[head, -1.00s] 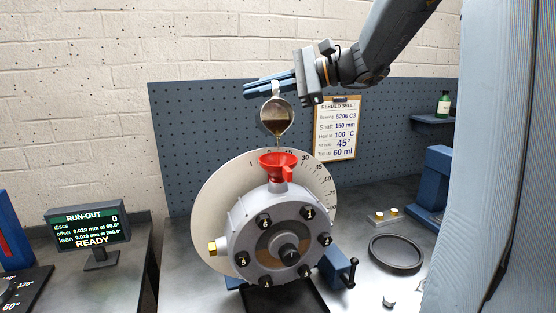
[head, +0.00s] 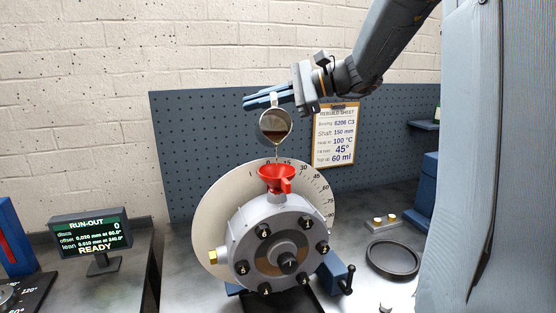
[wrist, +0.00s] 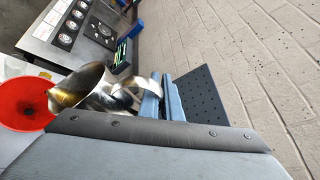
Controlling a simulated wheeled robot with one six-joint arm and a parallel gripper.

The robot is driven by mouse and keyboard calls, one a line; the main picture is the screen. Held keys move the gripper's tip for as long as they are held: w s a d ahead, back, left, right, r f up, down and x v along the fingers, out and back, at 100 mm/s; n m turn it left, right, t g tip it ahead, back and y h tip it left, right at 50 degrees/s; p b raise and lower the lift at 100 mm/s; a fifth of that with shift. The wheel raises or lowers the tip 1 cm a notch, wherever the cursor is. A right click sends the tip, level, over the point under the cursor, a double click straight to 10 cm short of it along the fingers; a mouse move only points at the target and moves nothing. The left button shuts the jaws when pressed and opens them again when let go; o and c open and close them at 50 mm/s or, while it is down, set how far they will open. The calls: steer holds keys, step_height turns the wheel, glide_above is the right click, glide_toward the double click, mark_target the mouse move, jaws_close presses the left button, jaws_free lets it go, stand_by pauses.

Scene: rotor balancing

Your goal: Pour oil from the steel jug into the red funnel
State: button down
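The steel jug (head: 276,124) is tipped toward my camera above the red funnel (head: 277,178), with dark oil inside. A thin stream runs from its lip down toward the funnel's mouth. The funnel stands upright in the top of the grey round housing (head: 247,215). My gripper (head: 268,99) is shut on the jug's handle and holds the jug clear of the funnel. In the wrist view the jug (wrist: 92,85) lies tilted with its mouth toward the funnel (wrist: 24,103). The fingers close around the handle there. The oil level inside the funnel is hidden.
A pale graduated dial (head: 207,210) stands behind the housing. A rebuild sheet (head: 336,137) on the pegboard reads 45° and top up 60 ml. A run-out display (head: 90,236) reads READY. A black ring tray (head: 393,258) lies on the bench at right.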

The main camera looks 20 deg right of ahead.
steer(key=p, duration=0.2)
steer(key=w+m+g+p, duration=0.1)
steer(key=p, duration=0.1)
steer(key=shift+r, duration=0.2)
steer(key=shift+f+m, duration=0.3)
steer(key=shift+w+d+g+p, duration=0.1)
steer(key=shift+g+p, duration=0.2)
steer(key=shift+p, duration=0.4)
steer(key=shift+w+m+g, duration=0.25)
steer(key=shift+m+g, duration=0.05)
steer(key=shift+m, duration=0.4)
steer(key=w+f+m+g+y, duration=0.1)
steer(key=w+f+m+g, duration=0.3)
steer(key=f+m, duration=0.2)
steer(key=shift+w+d+f+g, duration=0.15)
steer(key=shift+w+d+g, duration=0.25)
steer(key=shift+d, duration=0.05)
stand_by(0.3)
